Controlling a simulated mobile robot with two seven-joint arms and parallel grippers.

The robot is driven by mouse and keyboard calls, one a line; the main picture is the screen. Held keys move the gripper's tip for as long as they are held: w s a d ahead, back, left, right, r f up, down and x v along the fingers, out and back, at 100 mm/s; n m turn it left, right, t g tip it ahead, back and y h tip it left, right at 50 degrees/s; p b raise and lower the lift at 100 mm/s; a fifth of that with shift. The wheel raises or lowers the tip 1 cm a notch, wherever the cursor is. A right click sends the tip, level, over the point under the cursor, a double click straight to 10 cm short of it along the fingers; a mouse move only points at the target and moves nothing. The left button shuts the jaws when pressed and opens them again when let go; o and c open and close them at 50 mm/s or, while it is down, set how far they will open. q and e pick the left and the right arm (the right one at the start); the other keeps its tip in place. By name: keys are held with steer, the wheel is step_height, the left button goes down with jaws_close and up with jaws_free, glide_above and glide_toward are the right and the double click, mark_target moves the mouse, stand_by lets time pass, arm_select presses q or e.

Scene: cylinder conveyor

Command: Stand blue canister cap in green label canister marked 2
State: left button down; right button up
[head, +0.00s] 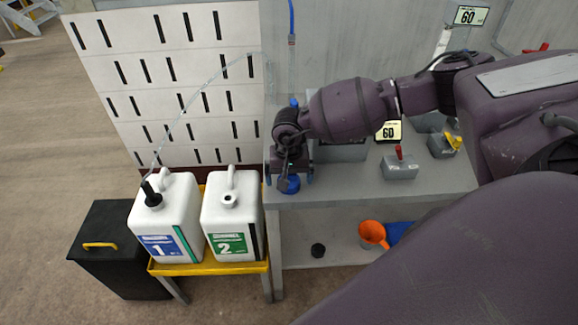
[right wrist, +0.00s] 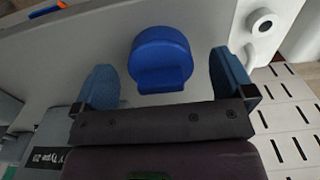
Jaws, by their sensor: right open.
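The blue cap (head: 291,186) sits on the grey bench (head: 330,190) near its front left corner. In the right wrist view, the blue cap (right wrist: 160,58) shows between the fingers, with clear gaps on both sides. My right gripper (head: 289,179) is open over it, also seen in the right wrist view (right wrist: 161,72). The white canister marked 2 (head: 232,200), with a green label, stands upright left of the bench; its mouth (head: 228,201) has no cap on it. The mouth shows too in the right wrist view (right wrist: 263,26). My left gripper is not in view.
White canister 1 (head: 163,208) stands beside canister 2 on a yellow stand (head: 205,267), a hose in its mouth. A black box (head: 110,232) is at left. Grey blocks (head: 399,168) sit on the bench. An orange vessel (head: 372,232) and black cap (head: 318,250) are on the lower shelf.

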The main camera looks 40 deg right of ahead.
steer(key=shift+f, duration=0.55)
steer(key=c, duration=1.1)
steer(key=shift+o, duration=0.2)
steer(key=shift+r+p, duration=0.4)
steer(key=shift+r, duration=0.45)
steer(key=shift+r+p, duration=0.3)
steer(key=shift+r, duration=0.35)
